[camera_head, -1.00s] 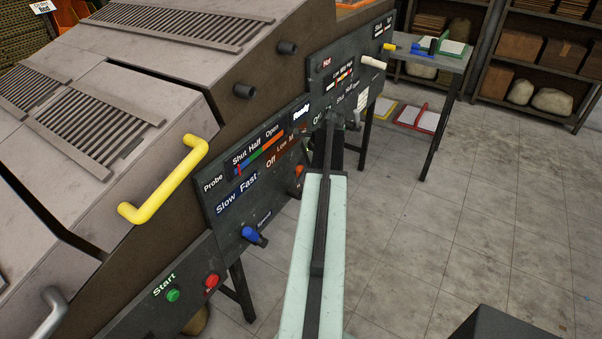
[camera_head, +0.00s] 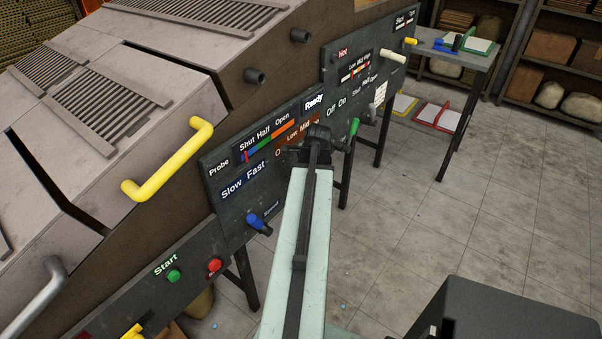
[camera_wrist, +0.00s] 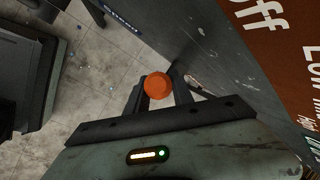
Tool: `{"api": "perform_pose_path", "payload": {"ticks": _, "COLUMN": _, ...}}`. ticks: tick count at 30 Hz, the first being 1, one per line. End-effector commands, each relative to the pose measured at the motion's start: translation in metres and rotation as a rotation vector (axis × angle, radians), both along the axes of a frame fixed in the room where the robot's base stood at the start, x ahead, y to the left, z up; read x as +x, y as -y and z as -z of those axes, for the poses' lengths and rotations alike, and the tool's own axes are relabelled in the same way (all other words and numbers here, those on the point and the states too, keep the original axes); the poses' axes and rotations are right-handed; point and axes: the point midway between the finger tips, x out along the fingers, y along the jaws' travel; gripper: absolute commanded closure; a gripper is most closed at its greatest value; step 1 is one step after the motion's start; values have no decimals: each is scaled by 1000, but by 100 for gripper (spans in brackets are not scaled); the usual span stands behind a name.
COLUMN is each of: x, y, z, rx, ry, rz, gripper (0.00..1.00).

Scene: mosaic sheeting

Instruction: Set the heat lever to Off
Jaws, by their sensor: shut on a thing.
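The heat lever's orange knob (camera_wrist: 158,86) sits between the two dark fingers of my gripper (camera_wrist: 157,97), and the gripper is shut on it. In the wrist view the brown heat label (camera_wrist: 280,50) shows "Off" at the top and "Low" to its right, above and to the right of the knob. In the head view the same heat label (camera_head: 297,138) is partly covered by my arm. The lever and my fingertips are hidden there behind my wrist, so I cannot tell exactly which mark the lever stands at.
A blue lever (camera_head: 256,223) is left of my arm and a green lever (camera_head: 352,128) is close on its right. A yellow handle (camera_head: 168,165), a red button (camera_head: 214,265) and a green start button (camera_head: 173,275) are on the left.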

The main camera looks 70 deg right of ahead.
Motion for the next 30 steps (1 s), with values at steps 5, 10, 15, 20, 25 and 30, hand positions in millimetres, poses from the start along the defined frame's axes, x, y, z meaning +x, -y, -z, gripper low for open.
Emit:
{"api": "perform_pose_path", "payload": {"ticks": 5, "x": -3, "y": -2, "z": 1, "rx": 11, "ry": 0, "rz": -4, "gripper": 66}}
{"api": "perform_pose_path", "payload": {"ticks": 10, "x": -6, "y": 1, "z": 1, "rx": 10, "ry": 0, "rz": 4, "gripper": 50}}
{"api": "perform_pose_path", "payload": {"ticks": 15, "x": -8, "y": 3, "z": 1, "rx": 9, "ry": 2, "rz": 9, "gripper": 50}}
{"api": "perform_pose_path", "payload": {"ticks": 20, "x": -11, "y": 2, "z": -9, "rx": 9, "ry": 2, "rz": 12, "gripper": 50}}
{"api": "perform_pose_path", "payload": {"ticks": 25, "x": -19, "y": -4, "z": -35, "rx": 9, "ry": 1, "rz": 11, "gripper": 50}}
{"api": "perform_pose_path", "payload": {"ticks": 30, "x": -30, "y": -12, "z": -65, "rx": 9, "ry": 2, "rz": 9, "gripper": 50}}
